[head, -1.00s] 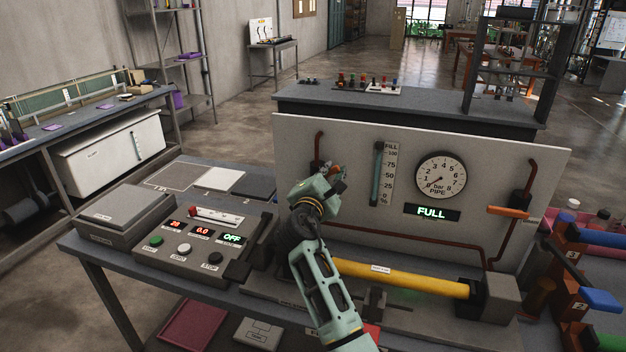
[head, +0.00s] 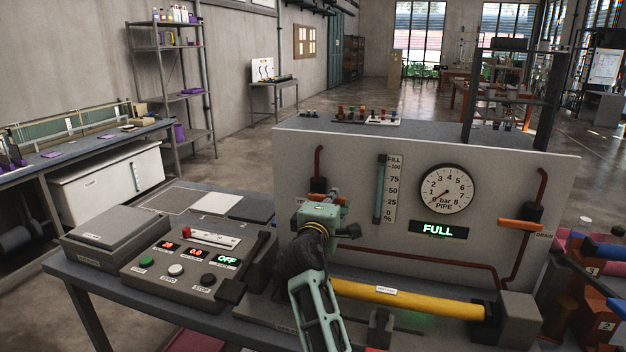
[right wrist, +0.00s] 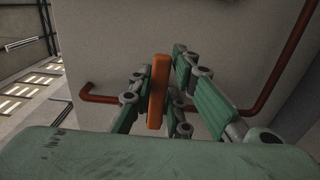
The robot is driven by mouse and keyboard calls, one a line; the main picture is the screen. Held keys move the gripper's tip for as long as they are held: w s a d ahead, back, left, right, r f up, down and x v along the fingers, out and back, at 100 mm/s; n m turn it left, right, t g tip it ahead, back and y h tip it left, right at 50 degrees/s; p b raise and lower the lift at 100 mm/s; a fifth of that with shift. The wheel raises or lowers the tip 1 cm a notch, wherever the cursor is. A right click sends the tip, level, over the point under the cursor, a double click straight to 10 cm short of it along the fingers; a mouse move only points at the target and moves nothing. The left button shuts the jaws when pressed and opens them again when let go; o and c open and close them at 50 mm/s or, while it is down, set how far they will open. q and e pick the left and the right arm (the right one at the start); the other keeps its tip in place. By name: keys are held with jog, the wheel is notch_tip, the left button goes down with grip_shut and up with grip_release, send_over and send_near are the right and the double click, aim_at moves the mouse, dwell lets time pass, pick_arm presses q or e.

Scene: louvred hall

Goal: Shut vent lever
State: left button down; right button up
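The orange vent lever (head: 317,197) is at the valve on the left pipe of the white panel, mostly behind my right gripper (head: 326,208) in the head view. In the right wrist view the lever (right wrist: 158,91) lies crosswise to the red-brown pipe. The green fingers of my right gripper (right wrist: 158,82) stand on either side of it, apart, with a narrow gap on the right. Whether a finger touches the lever is unclear. My left gripper is not in view.
A second orange lever (head: 520,224) is at the drain on the panel's right. The pipe gauge (head: 446,188) reads near zero and a display (head: 437,229) says FULL. A yellow tube (head: 410,298) lies below the panel. A control box (head: 190,262) stands to the left.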

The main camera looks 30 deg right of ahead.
jog(key=o, duration=0.3)
jog(key=shift+o, duration=0.2)
jog(key=p+v, duration=0.1)
jog(key=v, duration=0.6)
jog(key=shift+p, duration=0.35)
